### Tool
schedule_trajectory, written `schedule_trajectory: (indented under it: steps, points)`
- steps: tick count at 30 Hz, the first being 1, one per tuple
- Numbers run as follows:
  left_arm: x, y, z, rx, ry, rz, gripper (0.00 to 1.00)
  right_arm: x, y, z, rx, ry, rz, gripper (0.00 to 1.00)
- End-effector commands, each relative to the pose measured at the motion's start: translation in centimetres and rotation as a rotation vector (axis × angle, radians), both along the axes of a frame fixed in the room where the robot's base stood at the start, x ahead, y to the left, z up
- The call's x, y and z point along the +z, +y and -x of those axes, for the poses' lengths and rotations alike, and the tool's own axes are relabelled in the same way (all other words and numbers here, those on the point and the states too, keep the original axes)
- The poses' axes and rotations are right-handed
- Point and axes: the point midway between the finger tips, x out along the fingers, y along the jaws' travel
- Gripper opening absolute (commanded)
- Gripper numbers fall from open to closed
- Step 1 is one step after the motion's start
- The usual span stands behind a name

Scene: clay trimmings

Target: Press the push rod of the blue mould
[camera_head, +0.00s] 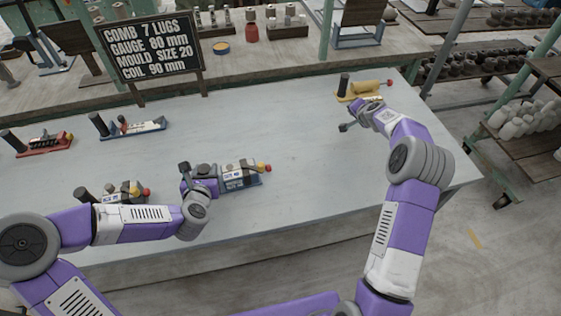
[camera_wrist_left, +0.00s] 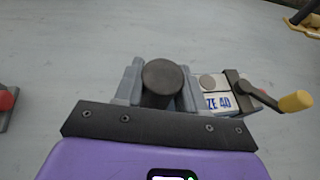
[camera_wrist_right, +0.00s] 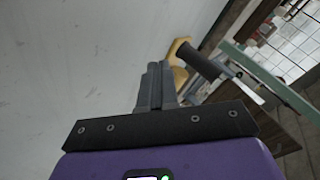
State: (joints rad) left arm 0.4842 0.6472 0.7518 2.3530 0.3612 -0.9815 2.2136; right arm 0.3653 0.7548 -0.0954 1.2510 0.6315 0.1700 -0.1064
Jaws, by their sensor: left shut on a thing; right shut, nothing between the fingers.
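A blue mould (camera_head: 138,127) lies on the back left of the table, with an upright black cylinder (camera_head: 98,124) at its left end. My left gripper (camera_head: 184,172) is shut on the black cylindrical handle (camera_wrist_left: 163,80) of a bench device with a blue base (camera_head: 243,178). That device has a white plate whose visible letters read "ZE 40" and a crank with a yellow knob (camera_wrist_left: 296,101). The handle's lower part is hidden. My right gripper (camera_head: 346,126) is shut and empty, in front of a yellow mould (camera_head: 362,91).
A red mould (camera_head: 45,144) lies at the far left. Another device (camera_head: 122,191) stands behind my left forearm, partly hidden. A dark sign (camera_head: 152,51) stands at the table's back edge. The table (camera_head: 300,150) is clear between the left device and the yellow mould.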

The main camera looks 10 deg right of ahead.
Motion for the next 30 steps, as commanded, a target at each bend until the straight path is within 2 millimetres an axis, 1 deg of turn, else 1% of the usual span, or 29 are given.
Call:
schedule_trajectory:
  steps: [1,3,5,6,8,9,12,15,18,21,24,27,30]
  points:
    - [-0.3,0.1,0.1,0.003,0.008,0.0,0.0,-0.1,1.7,0.0,0.077,0.025,-0.022,0.0]
    - [-0.3,0.1,0.1,0.003,0.008,0.0,0.0,-0.1,4.1,0.2,0.19,0.063,-0.052,0.0]
    - [-0.3,0.1,0.1,0.003,0.008,0.0,0.0,-0.1,6.0,0.7,0.287,0.095,-0.077,0.0]
    - [-0.3,0.1,0.1,0.003,0.008,0.0,0.0,0.0,7.3,1.1,0.351,0.116,-0.093,0.0]
    - [-0.3,0.1,0.1,0.003,0.008,0.0,0.0,0.2,9.1,1.8,0.448,0.147,-0.115,0.0]
    - [-0.3,0.1,0.1,0.003,0.008,0.0,0.0,0.3,10.3,2.4,0.513,0.169,-0.131,0.0]
    - [-0.3,0.1,0.1,0.003,0.008,0.0,0.0,0.9,12.9,4.2,0.673,0.221,-0.168,0.0]
    - [-0.3,0.2,0.1,0.004,0.008,-0.001,0.0,1.6,15.1,6.3,0.832,0.271,-0.202,0.0]
    - [-0.3,0.2,0.1,0.004,0.008,-0.001,0.0,2.5,16.9,8.5,0.981,0.321,-0.237,0.0]
    - [-0.3,0.2,0.1,0.004,0.008,-0.001,0.0,3.4,18.0,10.6,1.105,0.362,-0.266,0.0]
    - [-0.3,0.2,0.1,0.004,0.008,-0.001,0.0,4.1,18.6,12.3,1.199,0.396,-0.29,0.0]
    - [-0.3,0.2,0.1,0.004,0.008,-0.001,0.0,4.7,19.0,13.4,1.259,0.416,-0.306,0.0]
    - [-0.3,0.2,0.1,0.004,0.008,-0.001,0.0,4.9,19.1,14.0,1.29,0.428,-0.315,0.0]
